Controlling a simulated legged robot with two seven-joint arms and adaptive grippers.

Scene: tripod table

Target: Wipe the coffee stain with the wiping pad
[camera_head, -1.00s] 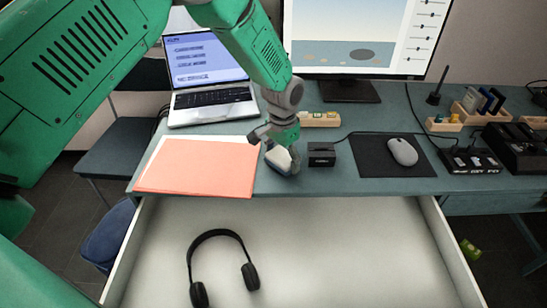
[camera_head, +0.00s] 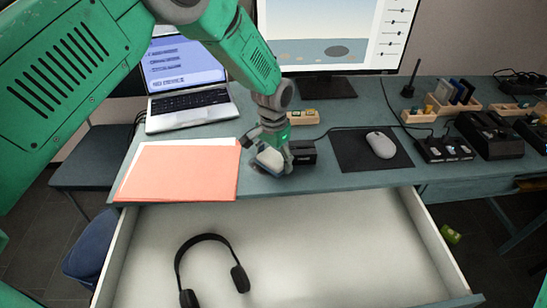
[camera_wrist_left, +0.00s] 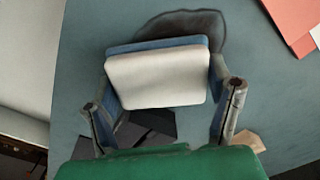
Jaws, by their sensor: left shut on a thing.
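My left gripper (camera_head: 271,143) is shut on the wiping pad (camera_head: 270,159), a white block with a blue layer, low over the desk near its front edge. In the left wrist view the pad (camera_wrist_left: 158,78) sits between the two fingers of the gripper (camera_wrist_left: 165,112). The coffee stain (camera_wrist_left: 196,25) shows there as a dark ring-edged patch on the desk, just beyond the pad and partly hidden by it. I cannot tell whether the pad touches the desk. My right gripper is not in view.
Orange-pink papers (camera_head: 180,170) lie left of the pad. A small black box (camera_head: 302,153) stands close on its right, and a mouse (camera_head: 381,145) on a black mat lies further right. The open drawer (camera_head: 330,240) below holds headphones (camera_head: 207,240). A laptop (camera_head: 189,85) stands behind.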

